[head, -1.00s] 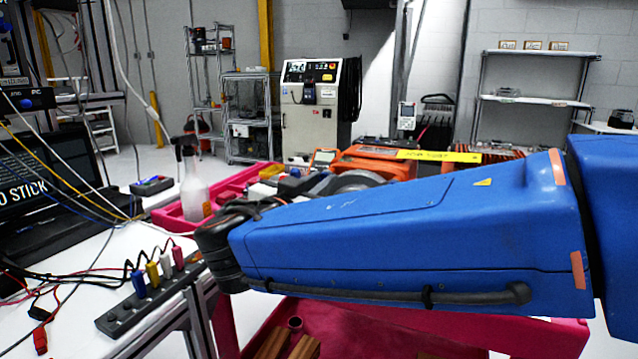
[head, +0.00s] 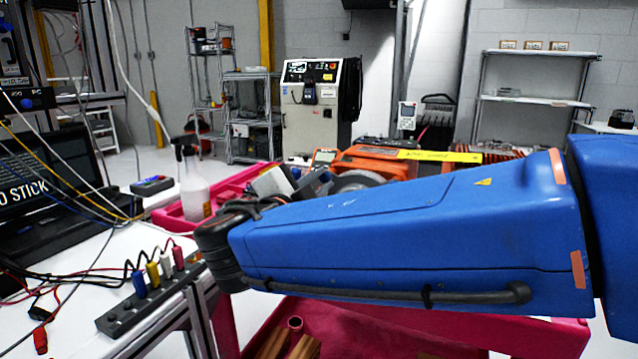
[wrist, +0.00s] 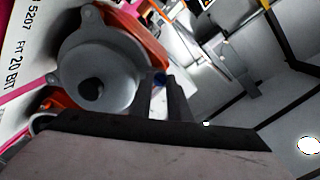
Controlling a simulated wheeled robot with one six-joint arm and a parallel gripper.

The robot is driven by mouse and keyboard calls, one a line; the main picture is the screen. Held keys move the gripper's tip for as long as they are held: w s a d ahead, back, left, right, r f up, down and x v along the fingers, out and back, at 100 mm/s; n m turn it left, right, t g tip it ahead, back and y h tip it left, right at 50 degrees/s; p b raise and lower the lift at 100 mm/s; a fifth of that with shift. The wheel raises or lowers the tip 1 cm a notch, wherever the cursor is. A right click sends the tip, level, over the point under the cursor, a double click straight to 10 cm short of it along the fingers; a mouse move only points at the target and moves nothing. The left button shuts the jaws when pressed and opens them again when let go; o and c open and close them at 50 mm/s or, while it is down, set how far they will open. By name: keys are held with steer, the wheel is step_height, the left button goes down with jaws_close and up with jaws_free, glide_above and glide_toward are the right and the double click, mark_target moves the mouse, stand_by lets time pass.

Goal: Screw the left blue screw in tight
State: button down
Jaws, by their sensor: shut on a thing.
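In the wrist view, a round grey servo encoder housing (wrist: 105,75) with a dark hole in its face fills the left of the picture. My gripper (wrist: 160,78) is at the right edge of this housing. How deep the screw sits is hidden. In the head view, my blue arm covers most of the work spot, and the screw cannot be made out there.
Orange equipment (head: 372,162) lies behind my arm on the pink cart (head: 240,180). A spray bottle (head: 194,185) stands at the cart's left. A black strip with coloured plugs (head: 150,292) and loose cables lie on the white bench at left.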

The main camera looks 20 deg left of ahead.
steer(key=shift+m, duration=0.5)
steer(key=c, duration=1.6)
jaws_free()
steer(key=shift+c, duration=0.2)
steer(key=shift+s, duration=0.15)
steer(key=s+a, duration=0.1)
steer(key=s, duration=1.6)
steer(key=shift+a, duration=0.2)
steer(key=shift+s, duration=0.1)
